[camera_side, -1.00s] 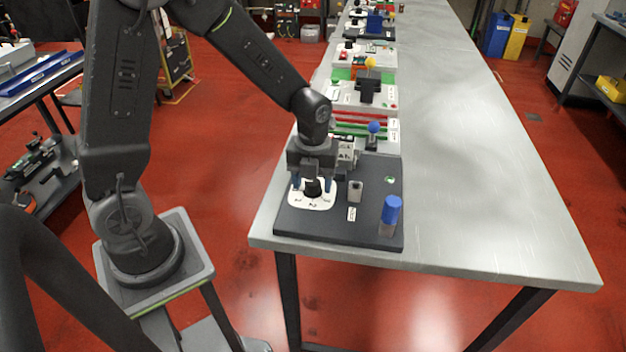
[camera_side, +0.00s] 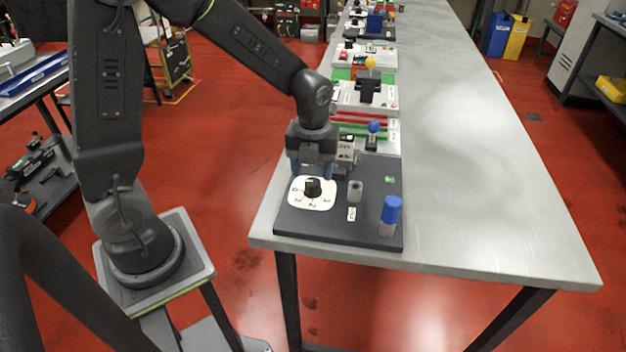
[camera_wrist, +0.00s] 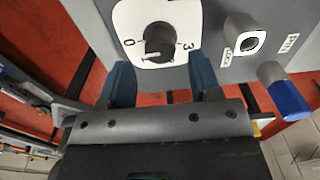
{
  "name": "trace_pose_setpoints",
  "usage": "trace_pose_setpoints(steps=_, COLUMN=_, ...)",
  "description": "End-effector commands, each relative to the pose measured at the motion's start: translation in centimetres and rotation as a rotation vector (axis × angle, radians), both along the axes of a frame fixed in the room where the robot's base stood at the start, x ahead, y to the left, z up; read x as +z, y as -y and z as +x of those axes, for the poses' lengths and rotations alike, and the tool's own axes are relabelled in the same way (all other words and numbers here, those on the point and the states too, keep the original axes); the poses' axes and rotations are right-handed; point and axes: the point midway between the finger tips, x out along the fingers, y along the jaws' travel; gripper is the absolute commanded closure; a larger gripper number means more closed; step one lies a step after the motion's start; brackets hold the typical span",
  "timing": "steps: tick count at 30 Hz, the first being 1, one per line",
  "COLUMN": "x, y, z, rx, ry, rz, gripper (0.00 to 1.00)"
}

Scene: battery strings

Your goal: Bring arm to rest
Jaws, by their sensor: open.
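My gripper (camera_side: 312,172) is open and empty. It points down just above and behind a black rotary knob (camera_side: 313,187) on a white dial plate. In the wrist view the knob (camera_wrist: 158,42) lies ahead of my two blue fingers (camera_wrist: 163,85), apart from them. The numerals 0 and 3 show on the dial plate (camera_wrist: 128,18). The plate sits on a dark grey board (camera_side: 330,228) at the near end of the metal table.
A blue-capped cylinder (camera_side: 391,210) stands at the board's front right. A small grey socket block (camera_side: 355,190) is beside the dial. More boards with coloured parts (camera_side: 365,92) line the table's left side behind. The right of the table (camera_side: 480,180) is clear.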

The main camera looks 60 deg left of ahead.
Motion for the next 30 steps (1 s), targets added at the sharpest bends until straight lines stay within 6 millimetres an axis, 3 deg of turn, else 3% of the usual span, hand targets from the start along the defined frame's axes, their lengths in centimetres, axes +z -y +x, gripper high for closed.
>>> trace_pose_setpoints(steps=7, x=0.2, y=0.0, z=-0.1, rx=0.013, ry=0.004, rz=0.001, gripper=0.43)
trace_pose_setpoints(steps=11, x=1.6, y=0.2, z=-0.6, rx=0.139, ry=0.034, rz=0.0, gripper=0.43)
trace_pose_setpoints(steps=21, x=8.9, y=1.4, z=-4.9, rx=0.935, ry=0.197, rz=-0.089, gripper=0.43)
trace_pose_setpoints(steps=30, x=13.3, y=2.2, z=-10.0, rx=1.674, ry=0.28, rz=-0.304, gripper=0.43)
